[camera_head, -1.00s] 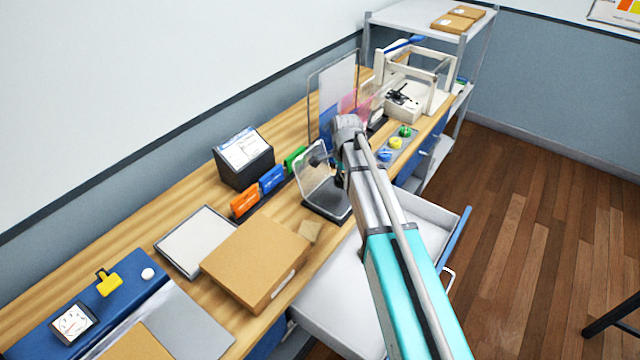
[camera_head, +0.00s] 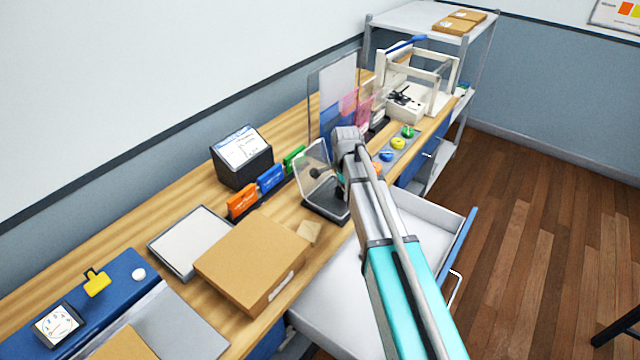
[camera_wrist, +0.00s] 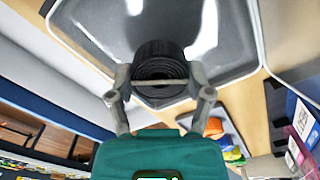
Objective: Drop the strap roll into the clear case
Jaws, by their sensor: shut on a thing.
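The strap roll (camera_wrist: 160,68) is a black wound coil, seen end-on in the wrist view. My gripper (camera_wrist: 160,85) is shut on it, one finger on each side. The clear case (camera_head: 325,210) has a dark base and a raised transparent lid, and stands near the desk's front edge. The case (camera_wrist: 235,40) also fills the top of the wrist view, with the roll in front of its dark floor. I cannot tell whether the roll touches the floor. In the head view my arm hides most of the gripper and the roll.
An open white drawer (camera_head: 325,290) juts out below the case. A cardboard box (camera_head: 250,262) and a small tan block (camera_head: 309,231) lie to the left. Coloured card holders (camera_head: 270,178) stand behind. A clear upright panel (camera_head: 335,95) stands close behind my wrist.

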